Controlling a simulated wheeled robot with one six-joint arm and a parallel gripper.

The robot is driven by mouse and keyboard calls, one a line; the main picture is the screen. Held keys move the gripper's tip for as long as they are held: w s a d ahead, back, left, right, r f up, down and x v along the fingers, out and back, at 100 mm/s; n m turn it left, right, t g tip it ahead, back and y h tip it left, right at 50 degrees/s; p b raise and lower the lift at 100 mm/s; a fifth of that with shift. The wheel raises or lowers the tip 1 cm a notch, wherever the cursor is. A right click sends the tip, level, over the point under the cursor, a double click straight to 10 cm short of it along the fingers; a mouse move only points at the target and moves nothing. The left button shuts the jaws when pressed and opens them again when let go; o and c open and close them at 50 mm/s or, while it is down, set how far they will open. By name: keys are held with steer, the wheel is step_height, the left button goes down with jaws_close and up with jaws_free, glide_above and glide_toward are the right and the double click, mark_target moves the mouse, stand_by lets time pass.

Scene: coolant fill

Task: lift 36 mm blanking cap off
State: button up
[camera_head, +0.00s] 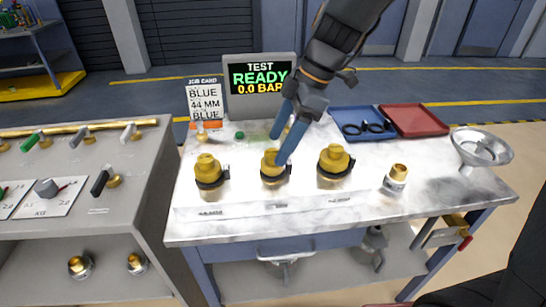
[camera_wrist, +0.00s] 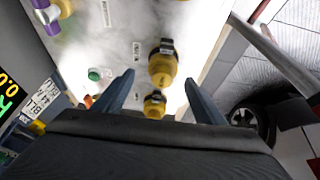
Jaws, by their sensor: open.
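Three brass-yellow caps stand in a row on dark collars on the pale bench: a left cap (camera_head: 208,170), a middle cap (camera_head: 269,160) and a right cap (camera_head: 334,159). Their labels are too small to read, so I cannot tell which is the 36 mm one. My gripper (camera_head: 280,157) reaches down at the middle cap, and its blue finger hides part of it. In the wrist view my gripper (camera_wrist: 161,78) has its fingers apart, with a larger yellow cap (camera_wrist: 163,68) between and beyond the tips and a smaller one (camera_wrist: 155,104) nearer. Contact is not clear.
A small brass-topped fitting (camera_head: 396,177) and a metal funnel (camera_head: 482,150) stand to the right. Blue (camera_head: 350,113) and red (camera_head: 414,121) trays lie behind. A screen (camera_head: 261,90) reads TEST READY 0.0 BAR; the job card (camera_head: 205,104) shows 44 MM and BLUE. The bench front is clear.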

mark_target(276, 152)
steer(key=x, duration=0.2)
steer(key=p+x, duration=0.1)
steer(key=x, duration=0.1)
steer(key=shift+s+d+f, duration=0.1)
steer(key=shift+s+d, duration=0.1)
steer(key=shift+d, duration=0.05)
steer(key=shift+c, duration=0.5)
steer(key=c, duration=1)
